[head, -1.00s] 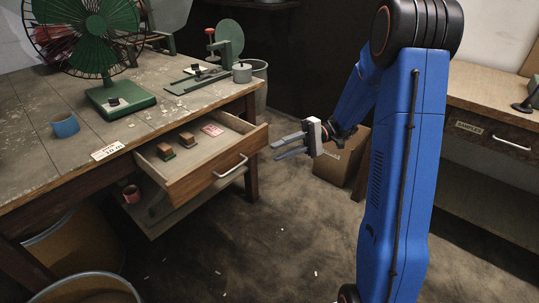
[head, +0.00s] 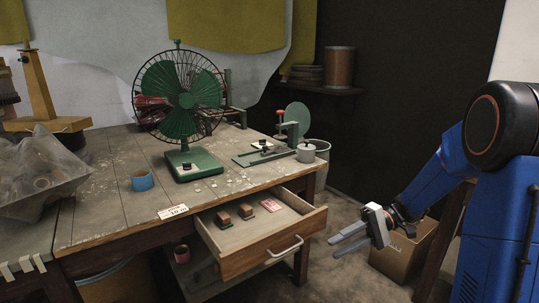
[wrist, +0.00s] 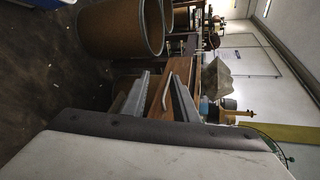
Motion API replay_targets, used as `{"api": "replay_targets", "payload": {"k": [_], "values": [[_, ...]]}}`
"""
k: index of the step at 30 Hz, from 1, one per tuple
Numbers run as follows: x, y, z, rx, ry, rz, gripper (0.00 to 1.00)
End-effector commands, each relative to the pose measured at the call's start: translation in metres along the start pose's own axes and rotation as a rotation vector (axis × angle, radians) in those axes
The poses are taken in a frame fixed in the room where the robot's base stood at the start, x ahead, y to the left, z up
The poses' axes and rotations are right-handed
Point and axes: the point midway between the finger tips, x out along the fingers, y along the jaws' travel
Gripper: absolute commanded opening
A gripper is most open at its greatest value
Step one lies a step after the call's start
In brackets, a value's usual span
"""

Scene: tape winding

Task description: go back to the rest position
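My gripper (head: 348,241) is out in front of my blue arm, to the right of the open drawer (head: 262,258) and apart from it. Its two grey fingers point left and are spread, with nothing between them. In the wrist view my gripper (wrist: 158,98) also shows both fingers apart. The drawer handle (wrist: 161,93) appears in the gap behind them, at a distance.
The drawer juts toward my gripper. A cardboard box (head: 400,255) stands close behind the gripper on the floor.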

Motion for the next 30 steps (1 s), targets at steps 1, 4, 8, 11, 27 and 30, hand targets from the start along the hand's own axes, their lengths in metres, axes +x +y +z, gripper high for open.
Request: {"api": "replay_targets", "payload": {"k": [1, 4, 8, 11, 27, 30], "values": [[0.006, -0.004, 0.012, 0.0, -0.002, 0.05, 0.26], [0.015, -0.004, 0.032, 0.013, -0.002, 0.149, 0.26], [0.025, -0.004, 0.058, 0.024, 0.01, 0.274, 0.26], [0.03, -0.002, 0.076, 0.027, 0.026, 0.37, 0.26], [0.029, 0.018, 0.162, -0.013, 0.23, 0.837, 0.26], [0.025, 0.022, 0.175, -0.032, 0.286, 0.911, 0.26]]}}
